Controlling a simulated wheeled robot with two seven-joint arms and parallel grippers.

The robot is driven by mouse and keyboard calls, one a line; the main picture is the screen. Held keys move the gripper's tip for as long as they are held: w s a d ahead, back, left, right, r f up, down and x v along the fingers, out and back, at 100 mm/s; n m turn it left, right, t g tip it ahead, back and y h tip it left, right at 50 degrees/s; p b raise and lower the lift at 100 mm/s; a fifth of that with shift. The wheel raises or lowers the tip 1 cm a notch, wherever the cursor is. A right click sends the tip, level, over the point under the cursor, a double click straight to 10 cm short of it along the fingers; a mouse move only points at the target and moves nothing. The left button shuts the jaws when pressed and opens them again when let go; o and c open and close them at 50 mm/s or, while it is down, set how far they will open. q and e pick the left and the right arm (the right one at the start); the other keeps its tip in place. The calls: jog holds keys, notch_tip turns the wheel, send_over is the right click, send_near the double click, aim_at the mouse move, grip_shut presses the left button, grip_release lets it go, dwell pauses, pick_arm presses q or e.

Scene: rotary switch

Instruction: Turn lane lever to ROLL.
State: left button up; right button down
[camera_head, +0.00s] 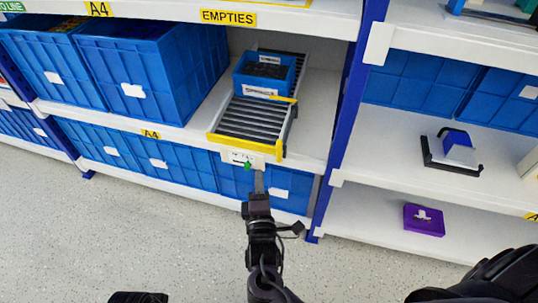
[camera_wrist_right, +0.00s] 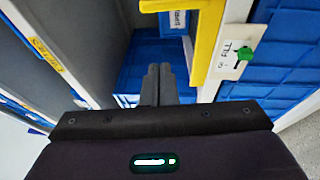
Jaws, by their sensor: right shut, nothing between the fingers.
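The lane lever (camera_head: 247,166) is a small green knob on a white label plate (camera_head: 236,157), fixed to the shelf front below the yellow end of the roller lane (camera_head: 252,116). In the right wrist view the green lever (camera_wrist_right: 244,52) and its plate (camera_wrist_right: 229,62) are right of the fingers, with lettering too partial to read surely. My right gripper (camera_head: 259,182) is shut and empty, just below and slightly right of the lever in the head view. Its fingertips (camera_wrist_right: 159,72) are together, and a gap separates them from the lever in the wrist view.
A small blue bin (camera_head: 264,76) sits on the lane. Large blue crates (camera_head: 150,85) stand left of it, and more fill the shelf below. A blue upright (camera_head: 345,120) stands to the right. The speckled floor (camera_head: 150,240) in front is clear.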

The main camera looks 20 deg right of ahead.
jog(key=shift+w, duration=0.1)
